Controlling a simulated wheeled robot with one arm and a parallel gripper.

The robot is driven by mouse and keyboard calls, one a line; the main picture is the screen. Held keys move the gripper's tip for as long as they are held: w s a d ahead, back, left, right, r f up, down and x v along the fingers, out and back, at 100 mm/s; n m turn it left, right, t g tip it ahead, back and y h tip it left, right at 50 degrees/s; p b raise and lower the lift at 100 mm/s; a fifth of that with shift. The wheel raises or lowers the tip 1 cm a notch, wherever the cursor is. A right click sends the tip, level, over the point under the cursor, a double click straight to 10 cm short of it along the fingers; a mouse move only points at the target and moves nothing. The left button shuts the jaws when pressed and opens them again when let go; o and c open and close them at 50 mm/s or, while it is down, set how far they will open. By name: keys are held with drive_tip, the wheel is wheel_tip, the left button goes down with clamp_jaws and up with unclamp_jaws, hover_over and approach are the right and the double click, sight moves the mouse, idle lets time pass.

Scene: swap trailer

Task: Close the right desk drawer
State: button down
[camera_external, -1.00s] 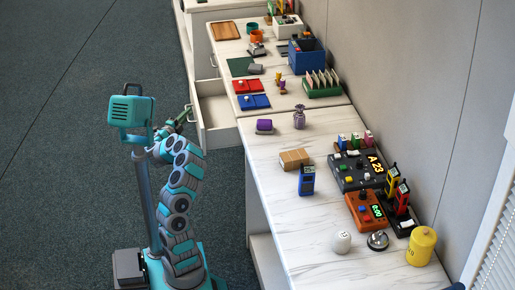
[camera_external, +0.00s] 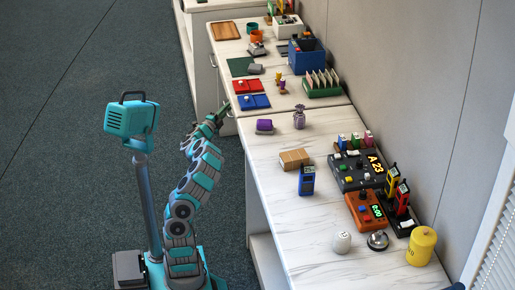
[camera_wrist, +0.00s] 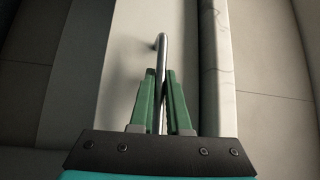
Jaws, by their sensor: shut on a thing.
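My gripper (camera_external: 222,112) is at the front edge of the far white desk, just below the tabletop. In the wrist view its two green fingers (camera_wrist: 161,76) are close together around a metal bar handle (camera_wrist: 161,44) and are shut on it. The handle is on a pale drawer front (camera_wrist: 126,75) that lies alongside the marbled tabletop edge (camera_wrist: 216,70). In the external view no open drawer box sticks out from the desk; the drawer front looks flush or nearly so. My arm and gripper partly hide that spot.
The far desk (camera_external: 232,45) holds a blue bin (camera_external: 306,53), a green file rack (camera_external: 322,84), and red and blue trays (camera_external: 253,101). The near desk (camera_external: 280,190) carries a wooden block (camera_external: 294,159) and several devices. The grey floor (camera_external: 70,100) to the left is clear.

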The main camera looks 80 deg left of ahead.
drive_tip(key=shift+w, duration=0.3)
drive_tip(key=c, duration=0.9)
unclamp_jaws()
drive_tip(key=shift+s, duration=0.1)
drive_tip(key=shift+p+v, duration=0.5)
drive_tip(key=shift+v, duration=3.4)
